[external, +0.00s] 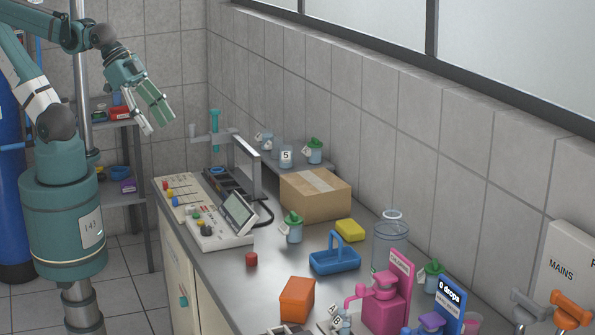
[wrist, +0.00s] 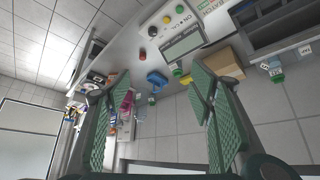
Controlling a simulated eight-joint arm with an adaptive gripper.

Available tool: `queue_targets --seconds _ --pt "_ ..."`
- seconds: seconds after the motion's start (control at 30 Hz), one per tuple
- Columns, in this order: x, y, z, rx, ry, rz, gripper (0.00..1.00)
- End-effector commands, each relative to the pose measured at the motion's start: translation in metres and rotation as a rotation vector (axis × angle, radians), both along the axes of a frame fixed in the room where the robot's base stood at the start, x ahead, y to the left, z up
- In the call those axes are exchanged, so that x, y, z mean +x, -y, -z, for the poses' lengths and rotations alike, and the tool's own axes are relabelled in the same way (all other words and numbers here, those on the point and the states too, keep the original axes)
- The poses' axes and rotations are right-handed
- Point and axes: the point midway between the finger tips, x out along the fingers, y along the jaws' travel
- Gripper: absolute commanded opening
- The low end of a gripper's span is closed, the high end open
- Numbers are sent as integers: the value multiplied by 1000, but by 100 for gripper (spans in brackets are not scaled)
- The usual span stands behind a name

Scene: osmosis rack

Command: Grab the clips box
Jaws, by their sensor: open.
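No box in view carries a readable clips label, so I cannot tell which one is the clips box. Box-like things in the external view are an orange block-shaped box (external: 297,299) at the front of the counter, a small yellow box (external: 350,230) and a brown cardboard box (external: 316,194) by the wall. A red box (external: 120,113) and a purple box (external: 128,186) sit on the rack at the back left. My gripper (external: 159,125) is open and empty, high in the air left of the counter. Its spread green fingers also show in the wrist view (wrist: 157,85).
The grey rack (external: 143,194) stands behind my arm. The air around my gripper is clear.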

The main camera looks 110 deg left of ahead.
Motion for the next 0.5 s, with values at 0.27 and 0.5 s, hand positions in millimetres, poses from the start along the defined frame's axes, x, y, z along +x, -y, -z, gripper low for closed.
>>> queue_targets --seconds 0.27,0.5 --pt "11 3 -6 -29 -11 -26 54" --pt "37 11 -19 -100 -42 -95 54"
